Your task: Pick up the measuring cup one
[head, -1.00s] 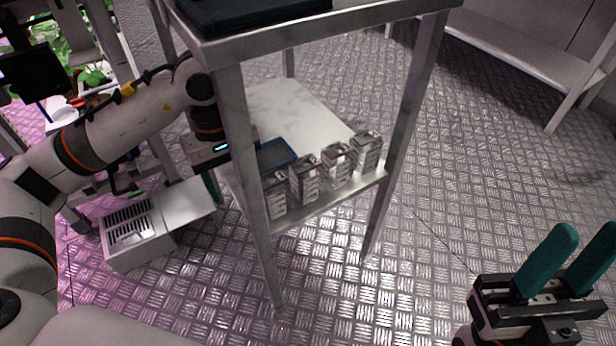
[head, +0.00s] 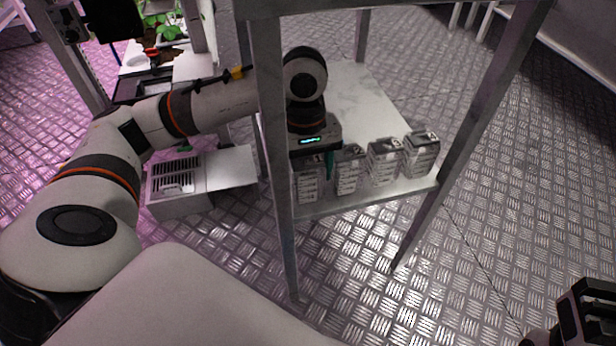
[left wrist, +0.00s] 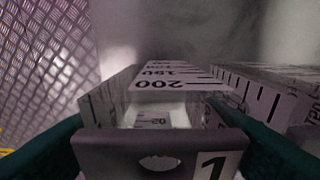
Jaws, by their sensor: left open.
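Measuring cup one (head: 308,184) is a clear, boxy cup with black scale marks, at the left end of a row on the rack's shelf. In the left wrist view its dark tab (left wrist: 150,158) bears a "1", and I look down into the cup. My left gripper (head: 318,160) is open at the cup's top. Its teal fingers (left wrist: 160,150) show on both sides of the tab; I cannot tell if they touch it. My right gripper (head: 588,310) shows only its black body at the lower right; its fingers are out of view.
Several like cups (head: 384,162) stand to the right of cup one, the nearest close beside it. The metal rack's front post (head: 276,150) stands just left of my left gripper. A white box with a grille (head: 180,180) sits on the floor at left.

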